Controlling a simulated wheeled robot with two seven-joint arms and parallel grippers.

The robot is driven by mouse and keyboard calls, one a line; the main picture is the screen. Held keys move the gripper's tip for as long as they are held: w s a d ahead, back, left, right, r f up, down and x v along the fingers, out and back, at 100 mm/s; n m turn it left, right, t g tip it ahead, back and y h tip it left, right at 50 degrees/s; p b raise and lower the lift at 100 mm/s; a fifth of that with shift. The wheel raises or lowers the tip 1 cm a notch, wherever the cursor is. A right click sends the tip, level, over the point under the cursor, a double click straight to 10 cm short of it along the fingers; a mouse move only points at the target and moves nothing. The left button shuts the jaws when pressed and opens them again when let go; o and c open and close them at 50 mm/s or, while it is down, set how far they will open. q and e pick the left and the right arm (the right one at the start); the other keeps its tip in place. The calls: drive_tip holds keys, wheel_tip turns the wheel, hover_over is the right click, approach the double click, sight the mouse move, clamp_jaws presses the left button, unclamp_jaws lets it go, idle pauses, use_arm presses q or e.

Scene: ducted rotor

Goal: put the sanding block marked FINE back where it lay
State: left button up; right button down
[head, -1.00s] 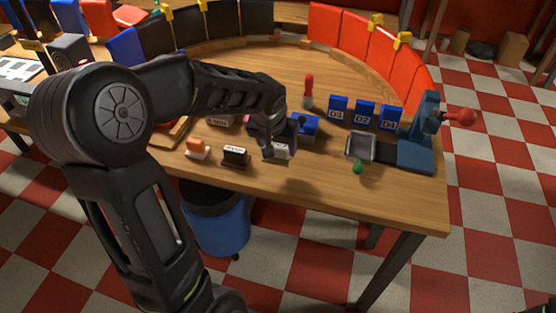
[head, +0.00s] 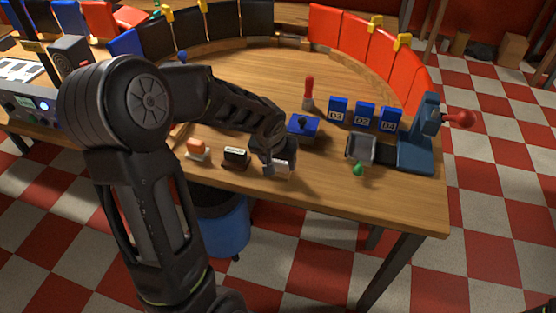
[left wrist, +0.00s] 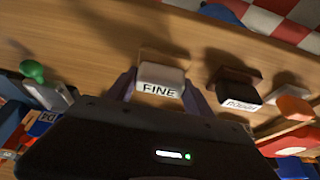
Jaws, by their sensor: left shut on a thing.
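The white sanding block marked FINE (left wrist: 160,82) is between the two fingers of my left gripper (left wrist: 160,90) in the left wrist view, its label facing the camera. In the head view my left gripper (head: 276,166) is over the table's front edge area, with the pale block (head: 286,169) showing at its fingertips. A shadow lies beside the block on the wood; I cannot tell whether the block touches the table. My right gripper is not in view.
A black labelled block (head: 235,157) and an orange block (head: 197,149) stand to the left along the front edge. A blue box (head: 303,127) is behind my left gripper. A grey tray (head: 361,149) and green knob (head: 358,169) are to the right.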

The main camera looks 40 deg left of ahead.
use_arm(q)
drive_tip(key=shift+f, duration=0.15)
drive_tip(key=o, duration=1.3)
drive_tip(key=shift+r, duration=0.35)
drive_tip(key=v, duration=1.1)
drive_tip(key=shift+r, duration=0.3)
drive_tip(key=shift+s+d+f, duration=0.15)
